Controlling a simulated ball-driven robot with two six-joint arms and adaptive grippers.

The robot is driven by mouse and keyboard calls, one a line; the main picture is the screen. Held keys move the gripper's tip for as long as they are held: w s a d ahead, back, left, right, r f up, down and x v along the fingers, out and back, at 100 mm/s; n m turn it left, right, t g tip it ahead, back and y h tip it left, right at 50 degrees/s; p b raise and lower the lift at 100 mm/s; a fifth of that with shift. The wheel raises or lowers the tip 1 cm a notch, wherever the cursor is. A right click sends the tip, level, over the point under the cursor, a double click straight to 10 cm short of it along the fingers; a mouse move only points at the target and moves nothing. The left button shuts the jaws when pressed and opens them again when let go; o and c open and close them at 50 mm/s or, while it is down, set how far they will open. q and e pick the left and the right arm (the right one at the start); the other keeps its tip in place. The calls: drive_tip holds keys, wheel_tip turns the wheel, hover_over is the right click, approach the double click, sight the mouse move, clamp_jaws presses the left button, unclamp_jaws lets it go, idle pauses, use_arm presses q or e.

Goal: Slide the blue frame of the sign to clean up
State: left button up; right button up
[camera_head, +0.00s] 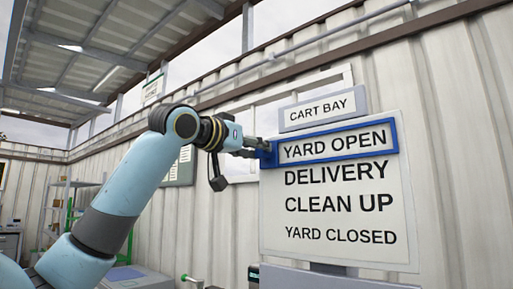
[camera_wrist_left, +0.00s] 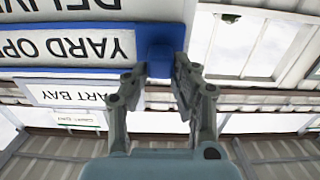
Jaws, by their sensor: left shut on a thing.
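The sign board (camera_head: 277,225) lists YARD OPEN, DELIVERY, CLEAN UP and YARD CLOSED from top to bottom. The blue frame (camera_head: 335,157) is around the YARD OPEN line. My left gripper (camera_head: 263,149) is at the left end of the frame. In the left wrist view, which is upside down, the left gripper (camera_wrist_left: 160,72) is shut on a blue block at the end of the blue frame (camera_wrist_left: 70,72). The CLEAN UP line (camera_head: 338,203) is two lines below the frame. My right gripper is not in view.
A CART BAY plate (camera_head: 323,108) is above the sign board. A corrugated wall (camera_head: 460,100) stands behind. Shelving (camera_head: 65,205) is at the far left. The face of the board below the frame is clear.

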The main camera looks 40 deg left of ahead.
use_arm(q)
clamp_jaws()
drive_tip(key=shift+f, duration=0.25)
wheel_tip(320, 180, down, 11)
drive_tip(key=b, duration=0.7)
drive_tip(key=shift+f, duration=0.15)
drive_tip(key=o, duration=0.9)
unclamp_jaws()
